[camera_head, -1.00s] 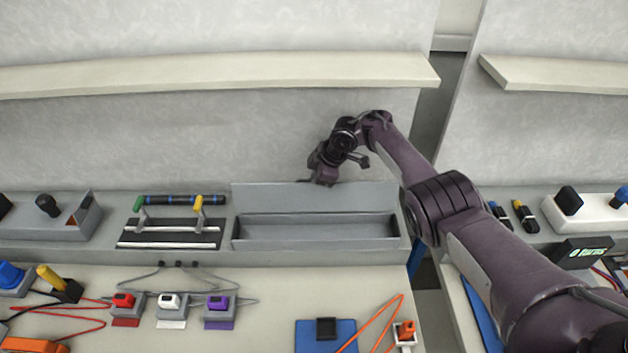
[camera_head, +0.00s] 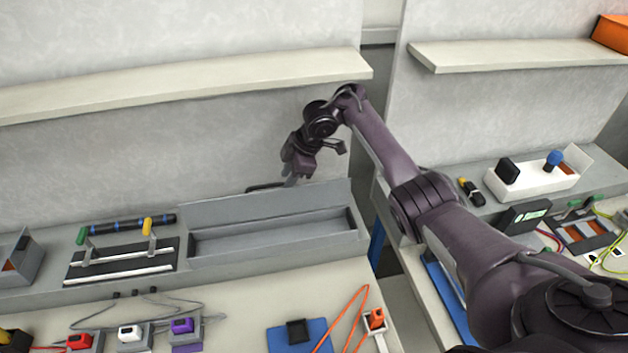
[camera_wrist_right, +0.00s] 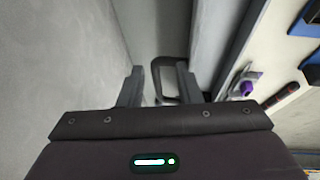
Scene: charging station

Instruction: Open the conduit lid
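The conduit is a long grey box whose trough (camera_head: 270,243) lies open and empty on the back ledge. Its lid (camera_head: 262,206) stands up along the rear edge of the trough. A dark loop handle (camera_head: 264,186) shows behind the lid's top edge, and it also appears in the right wrist view (camera_wrist_right: 157,66). My right gripper (camera_head: 291,182) is just behind the top of the lid, near the handle. In the right wrist view its two fingers (camera_wrist_right: 159,84) are apart, with the handle in the gap or just beyond. My left gripper is out of view.
A rack (camera_head: 122,262) with a dark rod stands left of the conduit. A shelf (camera_head: 190,80) and the wall are close behind my right arm. Plugs on the front bench (camera_head: 235,295) include a purple one (camera_head: 182,326). A blue pad (camera_head: 297,336) lies there too.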

